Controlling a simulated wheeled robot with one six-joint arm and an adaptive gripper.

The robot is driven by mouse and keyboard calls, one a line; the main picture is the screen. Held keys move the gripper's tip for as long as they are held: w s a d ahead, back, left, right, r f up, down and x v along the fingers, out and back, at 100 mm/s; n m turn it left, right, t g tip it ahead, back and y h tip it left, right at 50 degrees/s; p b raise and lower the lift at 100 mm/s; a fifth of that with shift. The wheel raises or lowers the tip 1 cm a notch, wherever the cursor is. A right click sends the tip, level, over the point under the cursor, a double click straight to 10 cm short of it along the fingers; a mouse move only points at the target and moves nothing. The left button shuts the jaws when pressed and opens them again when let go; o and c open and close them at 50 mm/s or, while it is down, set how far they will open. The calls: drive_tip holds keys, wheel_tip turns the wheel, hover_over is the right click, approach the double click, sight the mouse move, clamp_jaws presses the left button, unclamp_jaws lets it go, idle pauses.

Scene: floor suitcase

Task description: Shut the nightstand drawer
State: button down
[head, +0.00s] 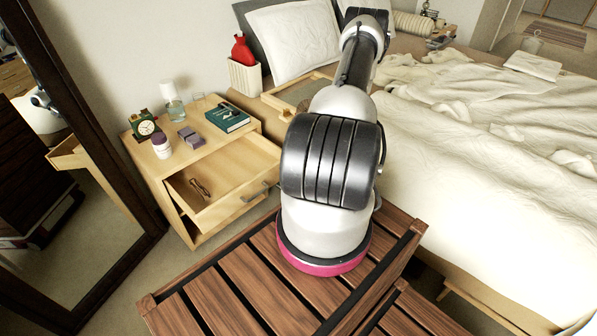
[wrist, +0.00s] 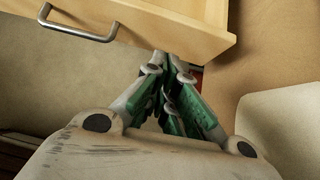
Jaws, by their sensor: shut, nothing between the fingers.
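The light wood nightstand (head: 213,146) stands at the left, between the mirror and the bed. Its drawer (head: 228,210) is pulled well out, and a pair of brown-framed glasses (head: 199,188) lies in it. A grey bar handle (head: 255,193) is on the drawer front. In the wrist view the drawer front (wrist: 180,18) crosses the top, with the handle (wrist: 78,30) at upper left. My gripper (wrist: 165,62) is shut and empty, its green-padded fingers pointing at the drawer's lower edge, right of the handle. I cannot tell whether they touch. The head view does not show my gripper.
The bed (head: 480,150) fills the right. A dark-framed mirror (head: 90,130) leans at the left. A slatted wooden bench (head: 230,290) lies in front.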

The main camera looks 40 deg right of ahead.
drive_tip(key=w+f, duration=0.2)
drive_tip(key=w, duration=0.4)
drive_tip(key=shift+w+a, duration=0.1)
